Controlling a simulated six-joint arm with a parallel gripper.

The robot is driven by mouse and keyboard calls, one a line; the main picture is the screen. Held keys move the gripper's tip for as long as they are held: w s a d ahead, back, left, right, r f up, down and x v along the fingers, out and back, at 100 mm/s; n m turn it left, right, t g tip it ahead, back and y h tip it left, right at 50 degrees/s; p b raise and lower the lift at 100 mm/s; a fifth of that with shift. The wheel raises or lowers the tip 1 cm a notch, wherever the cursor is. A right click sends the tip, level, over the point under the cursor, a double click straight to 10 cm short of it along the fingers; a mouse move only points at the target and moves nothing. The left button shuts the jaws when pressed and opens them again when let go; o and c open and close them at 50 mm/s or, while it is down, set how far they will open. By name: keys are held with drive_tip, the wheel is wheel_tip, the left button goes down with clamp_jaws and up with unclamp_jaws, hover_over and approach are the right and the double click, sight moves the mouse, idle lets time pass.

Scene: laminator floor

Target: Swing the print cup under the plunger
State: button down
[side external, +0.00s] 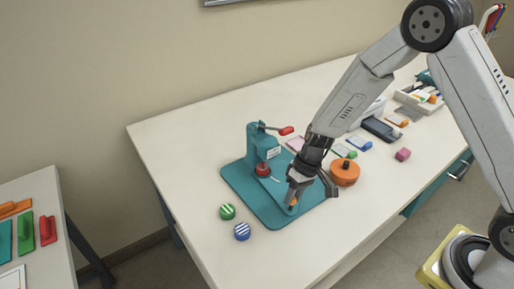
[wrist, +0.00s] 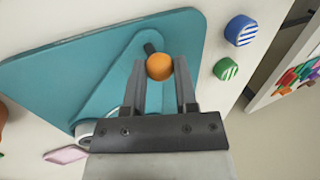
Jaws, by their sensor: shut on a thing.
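A teal press stands on a teal base plate (side external: 245,186), with an upright column (side external: 254,143), a red-tipped lever (side external: 286,131) and a red plunger part (side external: 263,169) low at its front. My gripper (side external: 294,199) is over the plate's front right part. In the wrist view my gripper (wrist: 159,80) is shut on an orange ball knob (wrist: 159,67), beside a dark pin (wrist: 149,48) at the end of a teal swing arm (wrist: 118,75). A pale round part (wrist: 84,129), possibly the print cup, is partly hidden behind my gripper; I cannot see it clearly.
Green-striped (side external: 227,211) and blue-striped (side external: 242,231) pieces lie left of the plate. An orange round block (side external: 345,173) with a dark knob stands close right of my gripper. Cards, small pads and a tray (side external: 416,101) lie behind. The table's front left is clear.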

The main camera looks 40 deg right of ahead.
drive_tip(key=shift+w+a+m+t, duration=0.45)
drive_tip(key=shift+a+m, duration=0.35)
drive_tip(key=shift+m, duration=0.4)
drive_tip(key=shift+w, duration=0.1)
drive_tip(key=shift+c, duration=1.9)
unclamp_jaws()
drive_tip(key=shift+r, duration=0.15)
drive_tip(key=v, duration=0.7)
drive_tip(key=shift+r, duration=0.3)
drive_tip(key=shift+d, duration=0.1)
drive_tip(key=s+d+r+n+t+h, duration=0.1)
drive_tip(key=s+d+r+h, duration=0.1)
drive_tip(key=s, duration=0.4)
drive_tip(key=s+d+r+t+h, duration=0.1)
drive_tip(key=s+d+r+h, duration=0.1)
drive_tip(key=s+d, duration=0.2)
drive_tip(key=shift+s+d+r+n, duration=0.3)
drive_tip(key=shift+s+n, duration=0.1)
drive_tip(key=shift+s, duration=0.9)
